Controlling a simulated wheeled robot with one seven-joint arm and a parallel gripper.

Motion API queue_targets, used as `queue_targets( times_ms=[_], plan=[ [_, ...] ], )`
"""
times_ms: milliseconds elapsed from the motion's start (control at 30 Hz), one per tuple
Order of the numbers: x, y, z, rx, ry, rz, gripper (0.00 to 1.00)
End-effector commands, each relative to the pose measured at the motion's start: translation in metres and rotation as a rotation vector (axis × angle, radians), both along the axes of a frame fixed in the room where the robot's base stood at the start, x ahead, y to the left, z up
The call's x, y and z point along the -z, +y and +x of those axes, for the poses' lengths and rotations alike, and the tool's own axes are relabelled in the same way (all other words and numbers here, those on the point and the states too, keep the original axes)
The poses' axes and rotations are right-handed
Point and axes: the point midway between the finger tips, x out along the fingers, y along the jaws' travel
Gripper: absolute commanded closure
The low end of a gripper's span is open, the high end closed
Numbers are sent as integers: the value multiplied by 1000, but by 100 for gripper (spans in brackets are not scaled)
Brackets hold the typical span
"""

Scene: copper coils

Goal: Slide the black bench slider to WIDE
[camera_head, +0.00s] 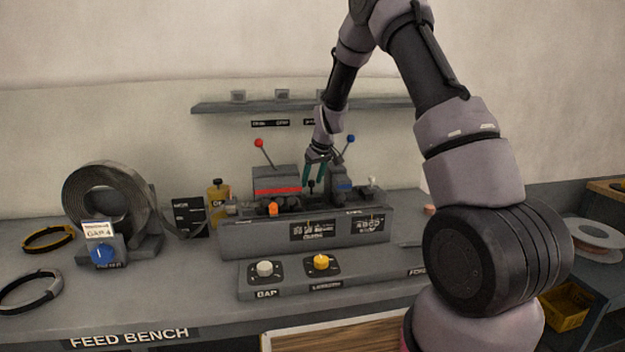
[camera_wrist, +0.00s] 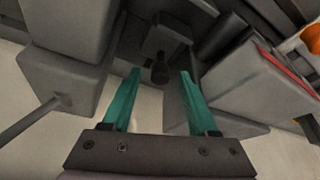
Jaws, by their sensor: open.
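The black slider knob (camera_head: 311,186) stands on top of the grey bench machine, between a grey block with a red stripe and a smaller block with a blue stripe. In the wrist view the black knob (camera_wrist: 160,72) lies between and a little beyond the teal fingertips. My gripper (camera_head: 312,181) is open, pointing down just above the knob. Its two fingers (camera_wrist: 161,74) are apart with nothing held. No gap between finger and knob can be measured. The label WIDE cannot be read in either view.
A red-stripe block (camera_head: 277,182) and a blue-stripe block (camera_head: 343,187) flank my gripper closely. Red-ball (camera_head: 258,143) and blue-ball (camera_head: 351,139) levers rise nearby. An orange knob (camera_head: 272,209) sits at the machine's front left. A shelf (camera_head: 220,107) is behind.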

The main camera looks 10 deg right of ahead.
Motion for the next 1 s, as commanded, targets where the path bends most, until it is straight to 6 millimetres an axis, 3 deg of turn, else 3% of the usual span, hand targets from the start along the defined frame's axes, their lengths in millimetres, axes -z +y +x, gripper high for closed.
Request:
queue_targets(
  times_ms=[100,167,267,300,1000],
  plan=[
    [0,0,0,0,0,0,40],
    [0,0,0,0,0,0,60],
    [0,0,0,0,0,0,98],
    [0,0,0,0,0,0,100],
    [-1,0,0,1,0,0,100]
  ],
)
